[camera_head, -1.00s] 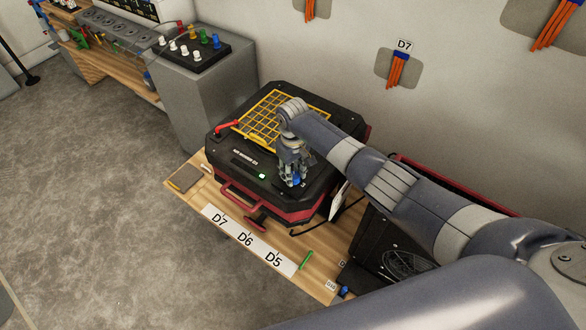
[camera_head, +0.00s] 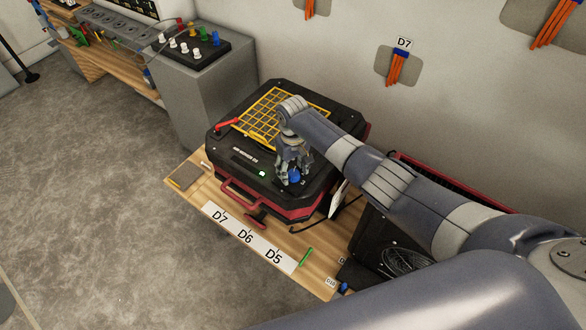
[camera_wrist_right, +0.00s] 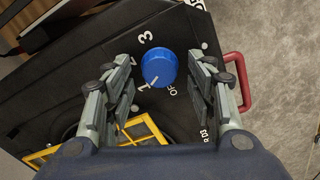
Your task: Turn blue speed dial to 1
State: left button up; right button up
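The blue speed dial (camera_head: 294,177) sits on the front right of the black machine's top (camera_head: 228,152). In the right wrist view the dial (camera_wrist_right: 159,66) shows its white pointer line directed down-left, at or close to the printed 1 (camera_wrist_right: 143,86). OFF (camera_wrist_right: 171,89) is printed beside it, and 3 (camera_wrist_right: 145,38) is above left. My right gripper (camera_head: 295,172) is over the dial with its fingers apart. In the wrist view, gaps show between the dial and both fingers of the gripper (camera_wrist_right: 160,62). My left gripper is not in view.
A yellow grid (camera_head: 262,112) and a red handle (camera_head: 226,126) are on the machine's top. A small green display (camera_head: 262,173) is lit near the dial. A red carry handle (camera_head: 240,194) juts from the front. A black fan unit (camera_head: 375,243) stands to the right.

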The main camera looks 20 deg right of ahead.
aim_at(293, 172)
notch_tip(293, 172, up, 12)
dwell(0.6)
dwell(0.5)
